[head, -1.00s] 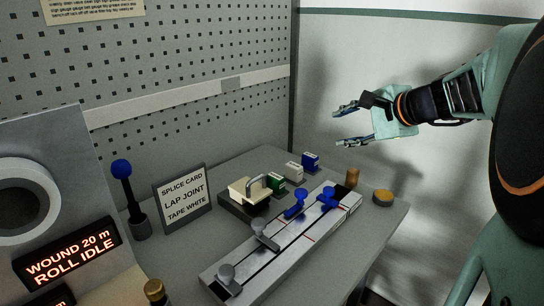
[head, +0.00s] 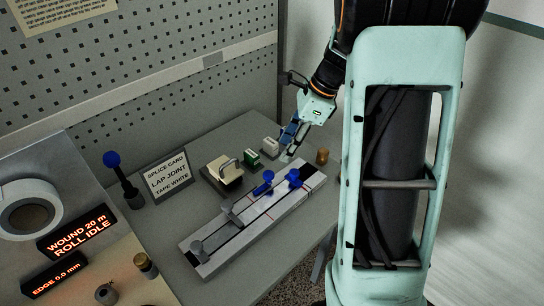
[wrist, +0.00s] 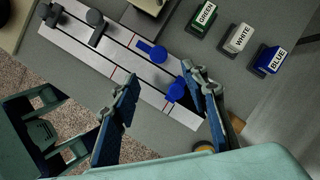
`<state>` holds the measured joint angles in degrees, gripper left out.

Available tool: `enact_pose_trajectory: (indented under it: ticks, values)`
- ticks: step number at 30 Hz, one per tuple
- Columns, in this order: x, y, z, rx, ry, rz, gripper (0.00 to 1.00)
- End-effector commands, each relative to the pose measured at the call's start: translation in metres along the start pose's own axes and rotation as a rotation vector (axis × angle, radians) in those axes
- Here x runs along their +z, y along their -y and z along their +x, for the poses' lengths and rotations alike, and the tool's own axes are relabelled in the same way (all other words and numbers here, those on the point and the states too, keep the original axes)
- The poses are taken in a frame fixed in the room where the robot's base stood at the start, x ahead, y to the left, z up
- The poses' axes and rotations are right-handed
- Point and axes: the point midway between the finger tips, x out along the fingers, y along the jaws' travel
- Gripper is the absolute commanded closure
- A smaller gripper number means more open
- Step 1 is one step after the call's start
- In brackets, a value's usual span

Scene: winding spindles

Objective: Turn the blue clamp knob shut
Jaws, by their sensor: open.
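The pale splice board (head: 230,228) lies on the grey bench and carries two blue clamp knobs. One blue knob (head: 294,178) is near the board's far right end; the other blue knob (head: 263,186) is a little to its left. Both show in the wrist view, the end knob (wrist: 176,90) and the other knob (wrist: 155,52). My gripper (head: 290,143) is open, pointing down over the board's far end. In the wrist view the end knob lies between my fingers (wrist: 160,75), nearer the right one. I cannot tell whether a finger touches it.
Two grey clamps stand on the board's near half, one grey clamp (head: 199,250) at its end. Green (wrist: 204,17), white (wrist: 238,38) and blue (wrist: 270,60) labelled blocks stand beside the board. A wooden peg (head: 322,157) is close to its far end. A splice card (head: 168,175) stands left.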

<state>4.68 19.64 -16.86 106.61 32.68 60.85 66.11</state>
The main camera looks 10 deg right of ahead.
Motion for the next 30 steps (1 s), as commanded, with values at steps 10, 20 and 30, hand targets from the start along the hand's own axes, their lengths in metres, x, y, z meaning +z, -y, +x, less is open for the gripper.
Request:
enact_pose_trajectory:
  ticks: [10,20,30]
  values:
    - [-0.001,-0.004,0.043,0.014,-0.002,0.011,0.59]
    - [0.0,-0.003,0.097,0.012,-0.002,0.008,0.59]
    - [0.0,-0.003,0.109,0.008,-0.002,0.008,0.59]
